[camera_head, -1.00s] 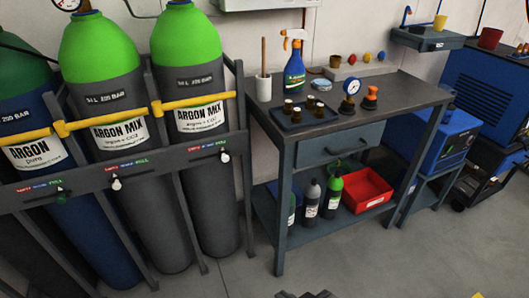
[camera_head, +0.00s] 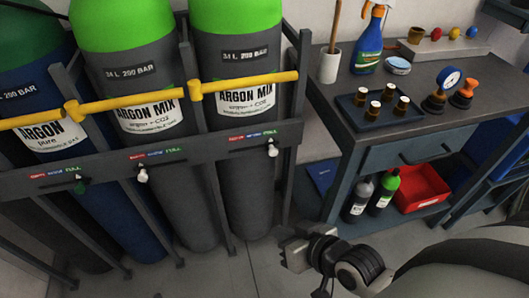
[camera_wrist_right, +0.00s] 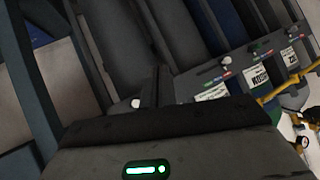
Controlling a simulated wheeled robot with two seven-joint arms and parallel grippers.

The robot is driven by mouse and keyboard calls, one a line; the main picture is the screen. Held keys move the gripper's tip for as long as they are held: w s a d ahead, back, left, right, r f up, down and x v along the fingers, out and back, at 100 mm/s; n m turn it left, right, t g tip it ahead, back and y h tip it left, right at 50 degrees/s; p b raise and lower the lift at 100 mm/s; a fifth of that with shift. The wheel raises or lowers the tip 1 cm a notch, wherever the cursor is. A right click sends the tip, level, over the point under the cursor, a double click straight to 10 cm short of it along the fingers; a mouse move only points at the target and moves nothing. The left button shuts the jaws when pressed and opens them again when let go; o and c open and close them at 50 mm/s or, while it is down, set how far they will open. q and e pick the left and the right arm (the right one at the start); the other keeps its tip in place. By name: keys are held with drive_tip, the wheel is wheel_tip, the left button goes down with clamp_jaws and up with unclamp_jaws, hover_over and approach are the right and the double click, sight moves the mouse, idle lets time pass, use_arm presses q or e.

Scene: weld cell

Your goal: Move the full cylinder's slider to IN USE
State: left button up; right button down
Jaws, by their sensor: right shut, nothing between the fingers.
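Three gas cylinders stand in a rack: a blue argon cylinder (camera_head: 40,108) at left, and two green-topped argon mix cylinders, middle (camera_head: 135,90) and right (camera_head: 238,65). The rail below carries a slider under a red, blue and green label for each. The left slider (camera_head: 81,187) is dark and sits near the green FULL end. The middle white slider (camera_head: 142,176) sits near the red end. The right white slider (camera_head: 272,150) sits at the FULL end. My right gripper (camera_head: 290,252) is shut and empty, below and right of that slider, apart from the rack. My left gripper is out of view.
The rack's right post (camera_head: 297,120) stands close to the workbench (camera_head: 330,110), which carries a tray (camera_head: 358,115), a spray bottle (camera_head: 369,45) and gauges. A red bin (camera_head: 425,185) is on its lower shelf. Floor in front of the rack is clear.

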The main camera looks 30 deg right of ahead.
drive_tip(key=d+m+b, duration=0.3)
drive_tip(key=d+m, duration=0.2)
drive_tip(key=d, duration=0.4)
drive_tip(key=d+r+m+t+y+b, duration=0.1)
drive_tip(key=d+r+m+t+b, duration=0.3)
drive_tip(key=d+r, duration=0.5)
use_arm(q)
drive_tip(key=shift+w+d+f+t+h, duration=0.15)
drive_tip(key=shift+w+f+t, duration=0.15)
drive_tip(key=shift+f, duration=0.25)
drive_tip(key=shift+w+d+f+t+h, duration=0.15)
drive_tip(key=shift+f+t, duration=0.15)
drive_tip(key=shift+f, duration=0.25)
use_arm(e)
drive_tip(key=m+g, duration=0.1)
approach(274, 146)
drive_tip(key=x, duration=0.4)
drive_tip(key=shift+w+a+r, duration=0.1)
drive_tip(key=shift+a, duration=0.1)
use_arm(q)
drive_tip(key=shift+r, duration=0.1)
